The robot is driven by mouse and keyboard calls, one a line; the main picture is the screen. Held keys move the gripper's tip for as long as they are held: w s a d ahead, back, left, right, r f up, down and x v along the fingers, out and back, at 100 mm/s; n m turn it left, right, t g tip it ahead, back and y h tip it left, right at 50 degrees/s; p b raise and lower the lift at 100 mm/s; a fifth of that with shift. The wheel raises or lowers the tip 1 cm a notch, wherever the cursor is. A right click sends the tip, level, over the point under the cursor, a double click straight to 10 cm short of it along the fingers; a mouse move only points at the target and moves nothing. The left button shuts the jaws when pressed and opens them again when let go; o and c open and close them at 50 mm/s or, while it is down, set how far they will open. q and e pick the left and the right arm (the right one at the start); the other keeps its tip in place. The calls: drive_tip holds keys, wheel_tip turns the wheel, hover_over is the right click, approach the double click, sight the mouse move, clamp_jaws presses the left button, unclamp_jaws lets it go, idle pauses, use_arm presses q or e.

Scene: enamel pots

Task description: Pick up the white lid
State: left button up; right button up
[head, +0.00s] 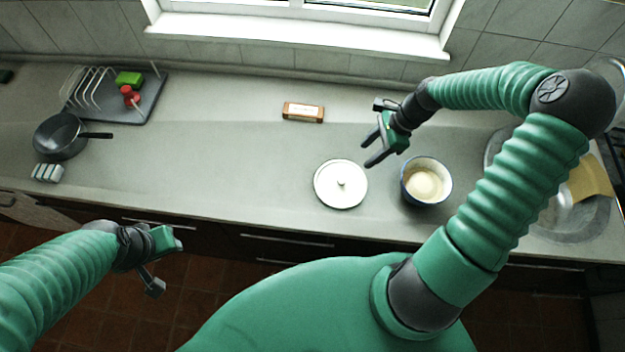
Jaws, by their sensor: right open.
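The white lid (341,184) lies flat on the grey counter, a round disc with a small knob at its middle. An enamel pot (426,181), dark blue outside and pale inside, stands just to the right of the lid. My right gripper (368,153) is open and empty, above the counter behind and a little to the right of the lid, apart from it. My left gripper (168,266) is at the lower left, in front of the counter's edge and far from the lid; its two fingers are spread apart with nothing between them.
A wooden-framed box (303,112) lies at the back of the counter (226,150). A black pan (60,137) and a dish rack (145,103) with a green sponge (129,79) stand at the left. A sink (568,215) is at the right. The counter left of the lid is clear.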

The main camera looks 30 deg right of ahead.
approach(345, 179)
drive_tip(key=d, duration=0.1)
drive_tip(key=f, duration=0.1)
drive_tip(key=a+f, duration=0.1)
drive_tip(key=w+f+p, duration=0.1)
drive_tip(key=shift+a+f+y, duration=0.1)
drive_tip(key=shift+a+y, duration=0.2)
drive_tip(key=shift+a, duration=0.1)
drive_tip(key=a, duration=0.1)
drive_tip(key=a+f+p, duration=0.2)
drive_tip(key=a, duration=0.1)
wheel_tip(345, 179, down, 2)
drive_tip(key=shift+w+a+f, duration=0.15)
drive_tip(key=shift+w+d+f, duration=0.1)
drive_tip(key=shift+d+f, duration=0.25)
drive_tip(key=shift+d, duration=0.6)
drive_tip(key=shift+c, duration=1.9)
drive_tip(key=shift+s, duration=0.2)
drive_tip(key=shift+c, duration=1.2)
drive_tip(key=shift+w+a+r, duration=0.1)
drive_tip(key=shift+a, duration=0.55)
clamp_jaws()
drive_tip(key=shift+w+a, duration=0.1)
use_arm(q)
drive_tip(key=d+r, duration=0.2)
drive_tip(key=r, duration=0.1)
drive_tip(key=shift+r, duration=0.3)
